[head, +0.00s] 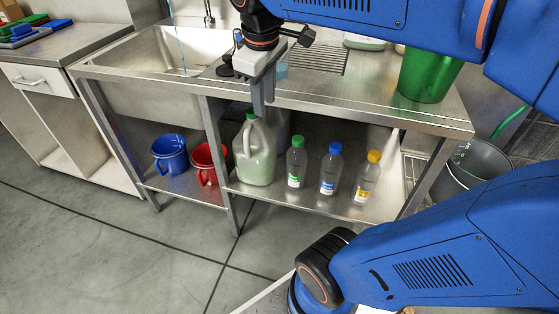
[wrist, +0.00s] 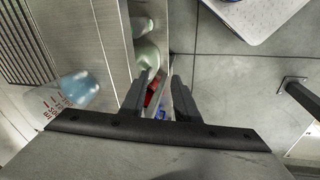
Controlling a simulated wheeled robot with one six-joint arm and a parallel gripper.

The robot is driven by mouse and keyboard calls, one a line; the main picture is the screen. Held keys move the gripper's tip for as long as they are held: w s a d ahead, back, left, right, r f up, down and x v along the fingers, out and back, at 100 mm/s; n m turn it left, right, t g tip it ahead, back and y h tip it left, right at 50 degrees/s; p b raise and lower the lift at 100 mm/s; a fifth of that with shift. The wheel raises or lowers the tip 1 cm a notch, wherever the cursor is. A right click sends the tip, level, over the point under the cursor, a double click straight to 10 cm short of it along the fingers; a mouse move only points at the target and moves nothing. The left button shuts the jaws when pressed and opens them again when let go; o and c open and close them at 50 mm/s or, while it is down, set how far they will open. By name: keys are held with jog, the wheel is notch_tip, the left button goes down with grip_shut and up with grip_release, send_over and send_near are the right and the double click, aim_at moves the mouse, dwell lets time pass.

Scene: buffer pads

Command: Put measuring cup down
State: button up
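The measuring cup looks to be the clear vessel with red markings (wrist: 48,104) and pale blue liquid at the left of the wrist view. It stands on the steel counter. In the head view only a small pale blue part of it (head: 281,71) shows behind my gripper. My gripper (head: 262,108) points down at the counter's front edge. In the wrist view its two dark fingers (wrist: 165,80) are apart with nothing held between them. The cup is to the left of the fingers there, not touching them.
The counter (head: 330,102) has a sink (head: 155,55) at left and a green container (head: 428,75) at right. On the shelf below are a blue jug (head: 170,155), a red jug (head: 207,165), a large pale canister (head: 256,155) and three capped bottles (head: 330,172). The floor in front is clear.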

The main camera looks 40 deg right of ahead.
jog(key=s+a+f+m+t+y, duration=0.1)
jog(key=s+a+f+m+t, duration=0.1)
jog(key=s+f+m, duration=0.3)
jog(key=s+f, duration=0.4)
jog(key=f, duration=0.2)
jog(key=shift+s+a+f, duration=0.15)
jog(key=shift+s+f, duration=0.05)
jog(key=shift+f, duration=0.2)
